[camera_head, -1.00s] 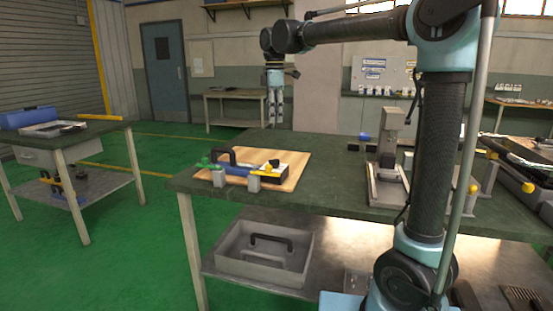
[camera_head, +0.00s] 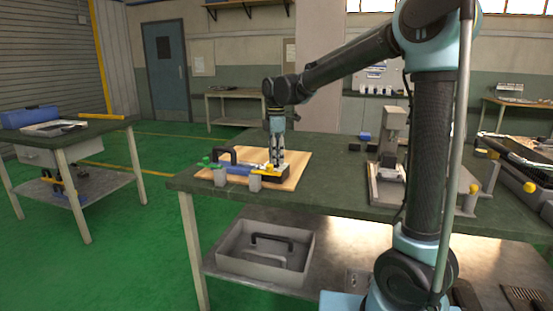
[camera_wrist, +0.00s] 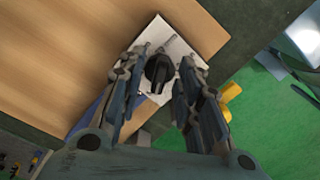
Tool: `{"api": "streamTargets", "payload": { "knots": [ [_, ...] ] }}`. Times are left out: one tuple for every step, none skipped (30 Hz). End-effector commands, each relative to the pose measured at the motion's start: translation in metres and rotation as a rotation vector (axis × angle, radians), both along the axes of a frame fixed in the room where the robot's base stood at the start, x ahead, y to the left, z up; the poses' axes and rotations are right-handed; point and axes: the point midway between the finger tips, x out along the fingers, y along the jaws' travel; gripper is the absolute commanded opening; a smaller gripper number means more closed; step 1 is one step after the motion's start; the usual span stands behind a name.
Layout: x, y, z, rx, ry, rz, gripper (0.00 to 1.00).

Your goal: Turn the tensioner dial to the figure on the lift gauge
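In the wrist view a black dial (camera_wrist: 159,72) sits on a white plate (camera_wrist: 183,50) near the corner of a wooden board (camera_wrist: 80,50). My gripper (camera_wrist: 163,62) is pointed down over it, with one finger on each side of the dial and gaps visible between. In the head view my gripper (camera_head: 276,164) is low over the right part of the device (camera_head: 240,170) on the board, and it hides the dial. I cannot make out any gauge figure in either view.
The board lies on a green-topped bench (camera_head: 330,180). A grey press-like fixture (camera_head: 390,160) stands to the right on the bench. A grey tray (camera_head: 265,250) is on the shelf below. A yellow part (camera_wrist: 230,92) sticks out beside my fingers.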

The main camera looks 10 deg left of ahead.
Motion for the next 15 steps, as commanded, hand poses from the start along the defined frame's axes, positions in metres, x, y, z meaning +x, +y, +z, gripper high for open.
{"api": "streamTargets", "payload": {
  "knots": [
    [0.0001,0.0,-0.0034,0.0,0.0,0.0,0.32],
    [0.0001,0.0,-0.005,0.0,0.0,0.0,0.32],
    [0.0,-0.0001,-0.0064,0.0,0.0,0.0,0.32],
    [0.0,-0.0001,-0.0072,0.0,0.0,0.0,0.32],
    [0.0,-0.0001,-0.0077,0.0,0.0,0.0,0.32],
    [0.0,-0.0001,-0.0081,0.0,0.0,0.0,0.32],
    [0.0,-0.0001,-0.0082,0.0,0.0,0.0,0.32],
    [0.0,-0.0001,-0.0082,0.0,0.0,0.0,0.32],
    [0.0,-0.0001,-0.0082,0.0,0.0,0.0,0.32],
    [0.0,-0.0001,-0.0081,0.0,0.0,0.0,0.32],
    [0.0,-0.0001,-0.0081,0.0,0.0,0.0,0.32],
    [0.0,-0.0001,-0.0081,0.0,0.0,0.0,0.32],
    [0.0,-0.0001,-0.008,0.0,0.0,0.0,0.27],
    [0.0,-0.0001,-0.008,0.0,0.0,0.0,0.2],
    [0.0,-0.0001,-0.008,0.0,0.0,0.0,0.11]
  ]
}}
